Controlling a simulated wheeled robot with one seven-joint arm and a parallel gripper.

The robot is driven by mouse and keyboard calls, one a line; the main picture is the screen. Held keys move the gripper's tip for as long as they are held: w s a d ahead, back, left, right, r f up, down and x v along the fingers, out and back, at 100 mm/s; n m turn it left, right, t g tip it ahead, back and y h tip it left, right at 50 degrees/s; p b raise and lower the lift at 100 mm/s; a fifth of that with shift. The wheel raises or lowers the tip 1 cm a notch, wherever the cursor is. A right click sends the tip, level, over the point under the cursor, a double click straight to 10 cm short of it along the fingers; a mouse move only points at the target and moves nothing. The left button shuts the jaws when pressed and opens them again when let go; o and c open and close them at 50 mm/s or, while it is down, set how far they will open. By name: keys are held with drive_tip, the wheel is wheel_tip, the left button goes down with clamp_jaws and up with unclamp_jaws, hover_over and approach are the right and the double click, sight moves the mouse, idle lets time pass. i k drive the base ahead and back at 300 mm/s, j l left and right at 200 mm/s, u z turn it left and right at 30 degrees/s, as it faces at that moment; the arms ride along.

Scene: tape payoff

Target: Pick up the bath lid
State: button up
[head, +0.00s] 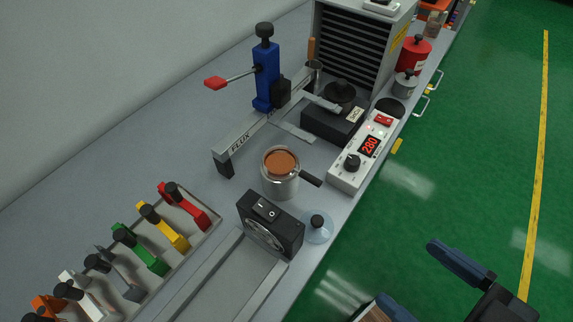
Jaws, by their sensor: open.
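A clear bluish disc with a black knob (317,228) lies near the bench's front edge, beside a black fan box; which of the two is the bath lid I cannot tell for certain. My gripper (398,274) is at the lower right, over the green floor and away from the bench. Its fingers are spread and nothing shows between them. Part of it is cut off by the frame's bottom edge.
A steel pot of orange-brown liquid (281,186) with a dark handle stands mid-bench. A white controller reading 280 (349,174) lies along the front edge. The fan box (257,224), blue clamp stand (266,78), slatted grey unit (355,45) and a tray of coloured clamps crowd the bench.

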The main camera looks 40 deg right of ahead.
sight(320, 227)
drive_tip(key=k+j+u, duration=0.1)
drive_tip(key=k+u, duration=0.25)
drive_tip(key=k+j+u, duration=0.15)
drive_tip(key=k+u, duration=0.15)
drive_tip(key=k+j+u, duration=0.35)
drive_tip(key=i+l, duration=0.05)
drive_tip(key=l, duration=0.05)
